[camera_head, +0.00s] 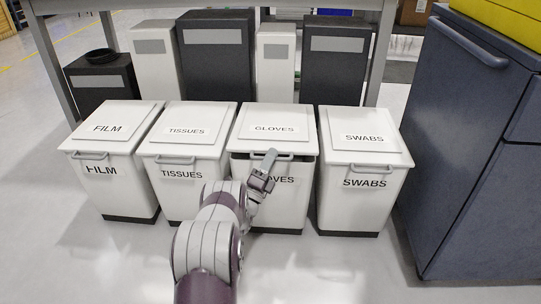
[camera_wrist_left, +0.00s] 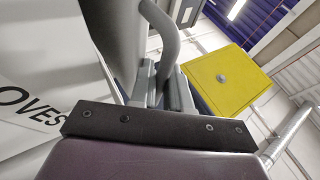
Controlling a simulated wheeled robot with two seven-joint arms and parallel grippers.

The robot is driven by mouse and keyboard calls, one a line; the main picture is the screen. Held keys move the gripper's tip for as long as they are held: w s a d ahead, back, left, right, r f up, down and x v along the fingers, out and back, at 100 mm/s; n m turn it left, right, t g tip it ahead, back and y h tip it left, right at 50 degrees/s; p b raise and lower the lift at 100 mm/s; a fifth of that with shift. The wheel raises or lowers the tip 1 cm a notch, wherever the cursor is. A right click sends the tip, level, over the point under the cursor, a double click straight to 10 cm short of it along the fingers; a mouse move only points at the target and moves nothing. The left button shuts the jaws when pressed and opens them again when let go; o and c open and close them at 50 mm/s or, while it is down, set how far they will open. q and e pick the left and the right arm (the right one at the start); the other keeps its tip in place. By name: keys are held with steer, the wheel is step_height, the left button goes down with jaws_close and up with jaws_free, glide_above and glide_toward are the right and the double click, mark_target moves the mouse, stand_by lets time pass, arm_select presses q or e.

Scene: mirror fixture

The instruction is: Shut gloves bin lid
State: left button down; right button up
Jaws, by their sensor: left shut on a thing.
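The gloves bin (camera_head: 272,205) is a white bin with a dark base, third from the left in the front row; part of its front label shows in the left wrist view (camera_wrist_left: 30,106). Its white lid (camera_head: 275,118) sits slightly raised at the front, with a dark gap under the edge. My left gripper (camera_head: 268,161) is at the lid's front and shut on the grey lid handle (camera_head: 292,156). The handle (camera_wrist_left: 163,28) rises from between the fingers (camera_wrist_left: 165,82) in the left wrist view. My left arm hides part of the bin front. My right gripper is not in view.
The tissues bin (camera_head: 187,184) and swabs bin (camera_head: 357,207) stand close on either side, with the film bin (camera_head: 122,190) at far left. Dark and white boxes (camera_head: 215,65) stand behind. A blue-grey cabinet (camera_head: 470,150) is at right. The front floor is clear.

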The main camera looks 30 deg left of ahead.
arm_select(q)
steer(key=shift+g, duration=0.3)
steer(key=f, duration=0.2)
steer(key=f+b, duration=0.1)
steer(key=f, duration=0.1)
steer(key=shift+s+d+f, duration=0.1)
steer(key=shift+s+f, duration=0.1)
steer(key=shift+f, duration=0.15)
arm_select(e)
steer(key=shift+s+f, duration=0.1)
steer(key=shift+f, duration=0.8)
arm_select(q)
steer(key=c, duration=1.4)
jaws_free()
steer(key=shift+c, duration=0.2)
steer(key=p+v, duration=0.5)
steer(key=v, duration=0.7)
steer(key=shift+s+r, duration=0.15)
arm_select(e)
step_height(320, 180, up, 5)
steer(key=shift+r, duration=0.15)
